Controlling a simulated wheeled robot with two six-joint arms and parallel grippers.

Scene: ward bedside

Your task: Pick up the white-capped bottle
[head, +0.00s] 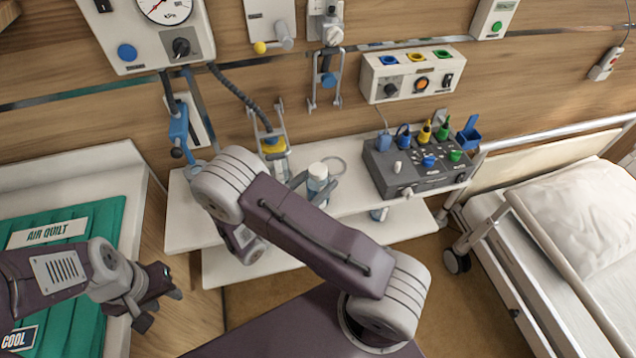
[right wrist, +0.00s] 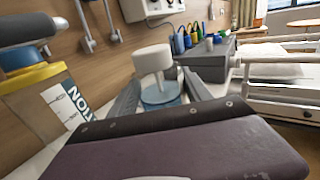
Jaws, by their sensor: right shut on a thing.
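The white-capped bottle (head: 318,172) is pale blue and clear, and stands upright over the upper white shelf. It also shows in the right wrist view (right wrist: 153,60), between two grey fingers. My right gripper (head: 317,190) is shut on its body below the cap. I cannot tell whether its base touches the shelf. My right arm hides part of the shelf in front. My left gripper (head: 160,305) is empty, with its fingers apart, beside the green quilt at the lower left.
A yellow-topped canister (head: 275,150) stands close left of the bottle; its lettered label shows in the right wrist view (right wrist: 75,105). A grey box with coloured plugs (head: 415,168) sits on the shelf (head: 360,200) to the right. A railed bed (head: 590,210) is far right.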

